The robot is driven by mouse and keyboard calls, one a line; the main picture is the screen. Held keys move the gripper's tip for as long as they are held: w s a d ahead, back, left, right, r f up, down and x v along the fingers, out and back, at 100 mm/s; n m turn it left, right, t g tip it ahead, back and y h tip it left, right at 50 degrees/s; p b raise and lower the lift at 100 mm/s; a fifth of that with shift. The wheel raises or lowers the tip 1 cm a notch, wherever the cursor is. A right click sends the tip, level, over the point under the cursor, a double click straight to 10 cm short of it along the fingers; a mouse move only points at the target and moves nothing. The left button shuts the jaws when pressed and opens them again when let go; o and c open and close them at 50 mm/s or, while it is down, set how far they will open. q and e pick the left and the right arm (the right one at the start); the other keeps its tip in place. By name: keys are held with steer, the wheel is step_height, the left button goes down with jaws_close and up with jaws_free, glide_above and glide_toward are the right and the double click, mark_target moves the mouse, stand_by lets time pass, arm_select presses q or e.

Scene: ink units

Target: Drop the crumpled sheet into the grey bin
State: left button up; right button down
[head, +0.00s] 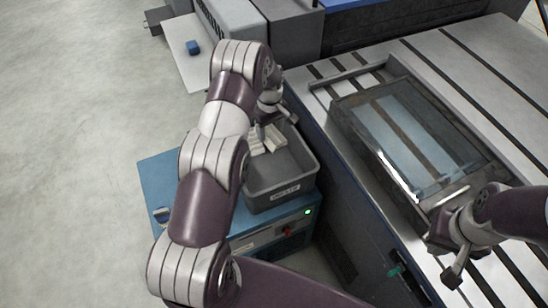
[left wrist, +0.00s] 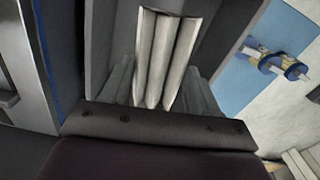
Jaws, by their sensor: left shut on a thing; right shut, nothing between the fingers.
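The grey bin (head: 283,192) stands on a blue cabinet, with a label on its front wall. My left gripper (head: 268,122) is over the bin's opening, shut on the crumpled sheet. The sheet is pale and pleated; it shows in the left wrist view (left wrist: 165,58) upright beyond the dark gripper edge, with grey bin wall around it. In the head view, pale pleated pieces (head: 274,138) show inside the bin's outline below the gripper; I cannot tell how many are separate. My arm hides the bin's left side. My right gripper (head: 450,262) is shut and empty over the slotted table, at lower right.
The blue cabinet (head: 155,180) has a green light and red knob on its front. A slotted metal table (head: 470,75) carries a dark-framed glassy tray (head: 415,140) right of the bin. A small blue object (head: 192,47) lies on a pale board at the back. The left floor is clear.

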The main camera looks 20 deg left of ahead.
arm_select(q)
steer(key=w+a+f+n+b, duration=0.2)
steer(key=a+f+n+b, duration=0.2)
steer(key=a+f+n, duration=0.2)
step_height(320, 180, down, 3)
steer(key=shift+a+r, duration=0.2)
steer(key=shift+a, duration=0.25)
steer(key=o, duration=1.1)
steer(key=shift+w, duration=0.1)
step_height(320, 180, up, 13)
steer(key=p, duration=0.3)
steer(key=shift+f, duration=0.15)
